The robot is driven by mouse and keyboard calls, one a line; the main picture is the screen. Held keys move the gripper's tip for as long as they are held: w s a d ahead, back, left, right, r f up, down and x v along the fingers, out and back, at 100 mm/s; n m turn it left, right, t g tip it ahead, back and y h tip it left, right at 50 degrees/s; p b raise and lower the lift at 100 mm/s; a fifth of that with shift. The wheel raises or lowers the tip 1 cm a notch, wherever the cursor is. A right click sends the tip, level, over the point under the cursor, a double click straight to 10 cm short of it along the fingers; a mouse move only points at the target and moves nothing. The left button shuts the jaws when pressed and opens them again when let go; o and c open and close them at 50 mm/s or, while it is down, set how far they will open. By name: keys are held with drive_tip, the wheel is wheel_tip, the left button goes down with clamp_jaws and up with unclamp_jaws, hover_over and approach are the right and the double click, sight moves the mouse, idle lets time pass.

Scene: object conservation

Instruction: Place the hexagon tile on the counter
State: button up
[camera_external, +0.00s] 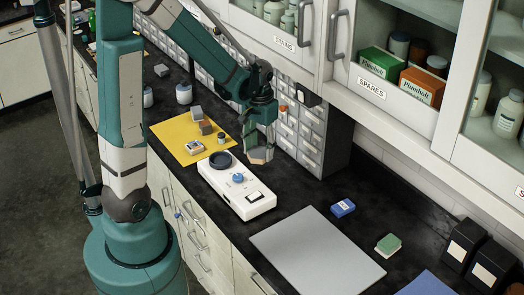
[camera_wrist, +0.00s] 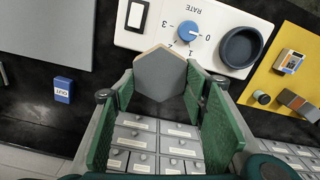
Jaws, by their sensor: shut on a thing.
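The hexagon tile (camera_wrist: 160,75) is grey with a tan edge, and it is held between the two green fingers of my gripper (camera_wrist: 160,110) in the wrist view. In the external view the tile (camera_external: 260,155) shows at the tips of my gripper (camera_external: 261,140), beside the far side of the white device. The black counter (camera_external: 305,200) runs under everything. I cannot tell whether the tile touches the counter.
The white device (camera_external: 235,190) with a blue dial and dark round cup stands close to my gripper. A yellow mat (camera_external: 180,133) with small items lies to the left. Grey drawers (camera_external: 310,140) stand behind. A grey board (camera_external: 317,252), blue box (camera_external: 343,208) and green-topped block (camera_external: 388,244) lie right.

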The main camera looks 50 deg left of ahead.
drive_tip(key=d+f+m+b, duration=0.2)
drive_tip(key=d+f+b, duration=0.1)
drive_tip(key=d, duration=1.3)
drive_tip(key=b, duration=0.3)
hover_over(299, 242)
drive_tip(key=shift+f+m, duration=0.4)
drive_tip(key=shift+f, duration=0.6)
drive_tip(key=shift+f, duration=0.1)
drive_tip(key=shift+f, duration=2.8)
drive_tip(key=shift+f, duration=0.1)
drive_tip(key=shift+f+b, duration=0.35)
drive_tip(key=shift+f, duration=1.65)
drive_tip(key=shift+f, duration=0.15)
